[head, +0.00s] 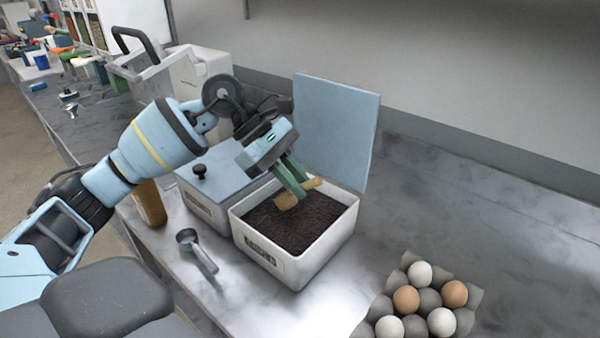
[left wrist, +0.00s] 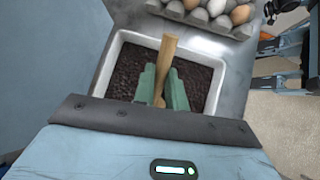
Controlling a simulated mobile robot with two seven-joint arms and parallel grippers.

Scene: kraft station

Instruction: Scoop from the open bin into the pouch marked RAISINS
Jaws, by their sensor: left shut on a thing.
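The open white bin (head: 300,272) holds dark granular contents (head: 295,222), and its blue lid (head: 337,130) stands upright behind it. Its front label is too blurred to read. My left gripper (head: 294,178) is over the bin with its green fingers shut on a wooden scoop (head: 285,201). The scoop is low over the contents; its far end is hidden. In the left wrist view the scoop's wooden handle (left wrist: 167,60) sticks up between the fingers (left wrist: 162,88). A brown pouch-like thing (head: 150,203) stands left of the bins, partly behind my arm, no marking visible. My right gripper is not seen.
A second bin with a shut blue lid (head: 222,172) stands close left of the open one. A grey egg tray (head: 408,300) with several eggs is at front right. The counter right of the bin is clear.

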